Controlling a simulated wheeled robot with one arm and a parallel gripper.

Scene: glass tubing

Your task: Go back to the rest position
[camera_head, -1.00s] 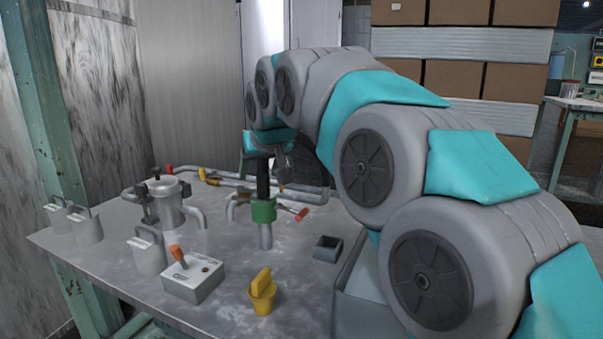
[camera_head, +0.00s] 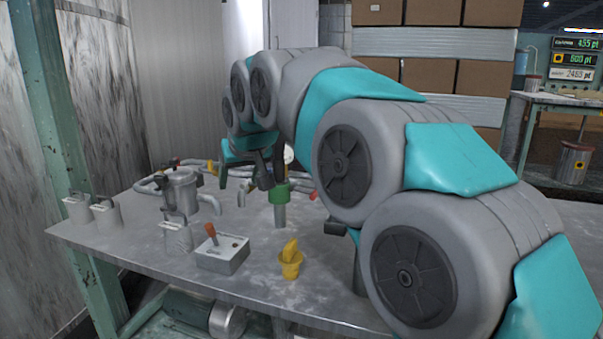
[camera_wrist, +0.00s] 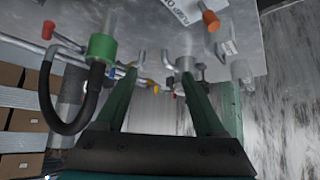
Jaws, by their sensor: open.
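My gripper (camera_head: 243,184) hangs at the end of my arm, over the back part of the metal table. In the wrist view its two green fingers (camera_wrist: 160,80) stand apart with nothing held between them. The green collar (camera_head: 279,193) sits on an upright grey pipe on the table, just right of the gripper in the head view. In the wrist view the green collar (camera_wrist: 101,47) is left of the fingers, and a black hose (camera_wrist: 67,128) loops near it. My arm hides part of the table's right side.
A grey pot (camera_head: 181,190) with bent pipes stands at the back left. A switch box (camera_head: 222,253) with an orange lever and a yellow knob (camera_head: 291,260) stand near the front. Several grey weights (camera_head: 105,214) are at left. Stacked boxes (camera_head: 430,77) are behind my arm.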

